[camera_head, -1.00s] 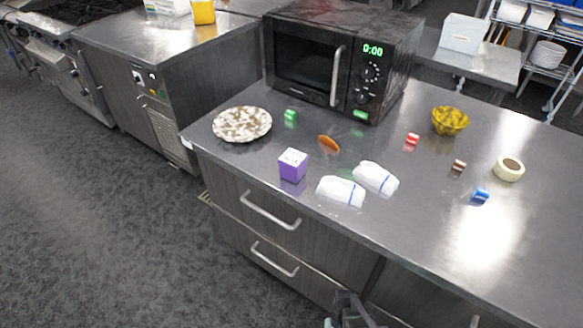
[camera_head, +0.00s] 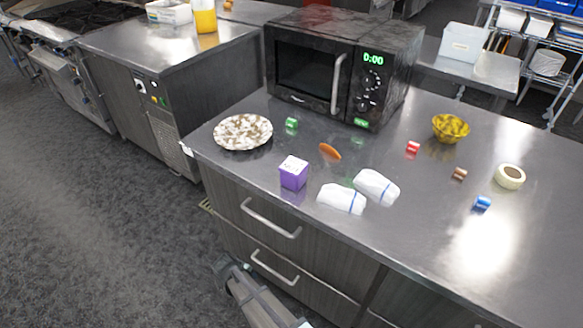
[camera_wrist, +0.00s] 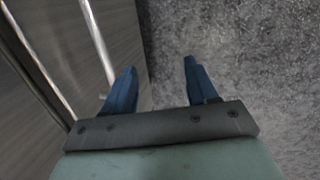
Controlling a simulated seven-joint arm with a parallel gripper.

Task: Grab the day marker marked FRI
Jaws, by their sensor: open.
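Several small coloured pieces lie on the steel counter: a green one (camera_head: 291,123) by the plate, a red one (camera_head: 412,147), a brown one (camera_head: 459,173) and a blue one (camera_head: 482,203) to the right. They may be the day markers, but no lettering is readable, so I cannot tell which is FRI. My gripper (camera_head: 226,268) is low in front of the drawers, below the counter top and apart from all these pieces. In the wrist view its two blue fingers (camera_wrist: 160,72) are spread with nothing between them, over the grey floor beside the drawer front.
The counter (camera_head: 400,225) also holds a speckled plate (camera_head: 243,132), purple box (camera_head: 293,173), orange oval piece (camera_head: 330,151), two white cloth-like items (camera_head: 342,198), yellow bowl (camera_head: 450,128) and tape roll (camera_head: 510,177). A microwave (camera_head: 310,65) stands behind. Drawer handles (camera_head: 270,222) stick out near my gripper.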

